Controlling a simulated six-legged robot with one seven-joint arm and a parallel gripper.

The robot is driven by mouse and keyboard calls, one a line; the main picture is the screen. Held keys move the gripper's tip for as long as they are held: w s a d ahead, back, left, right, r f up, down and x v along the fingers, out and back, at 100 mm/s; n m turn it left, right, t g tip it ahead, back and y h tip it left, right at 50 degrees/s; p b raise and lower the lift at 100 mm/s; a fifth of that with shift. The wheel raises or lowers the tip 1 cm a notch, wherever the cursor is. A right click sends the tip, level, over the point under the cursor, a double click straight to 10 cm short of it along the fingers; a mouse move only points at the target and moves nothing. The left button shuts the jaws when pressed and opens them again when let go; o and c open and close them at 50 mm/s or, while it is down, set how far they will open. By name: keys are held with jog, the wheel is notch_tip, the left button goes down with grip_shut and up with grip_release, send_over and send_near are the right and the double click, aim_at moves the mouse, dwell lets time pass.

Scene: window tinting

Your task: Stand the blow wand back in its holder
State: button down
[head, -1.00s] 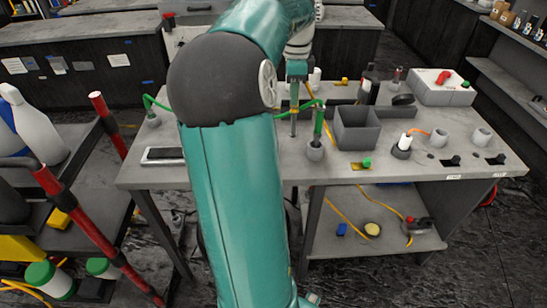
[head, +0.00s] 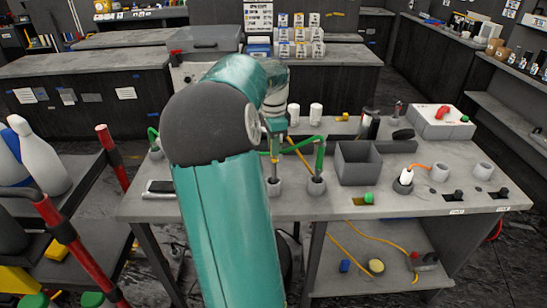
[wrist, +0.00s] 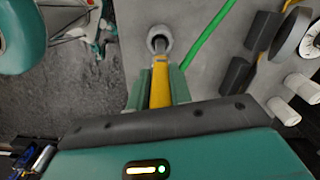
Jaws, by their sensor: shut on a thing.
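My arm hides part of the bench left of the holder.
A grey open bin (head: 357,164) is farther right. A green hose (wrist: 210,35) runs close by in the wrist view. A flat tray-like device (head: 160,188) lies left.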

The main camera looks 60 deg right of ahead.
jog(key=shift+f, duration=2.1)
jog(key=c, duration=1.3)
grip_release()
jog(key=shift+o, duration=0.2)
jog(key=r, duration=1.4)
jog(key=shift+s+a, duration=0.15)
jog(key=shift+s, duration=0.15)
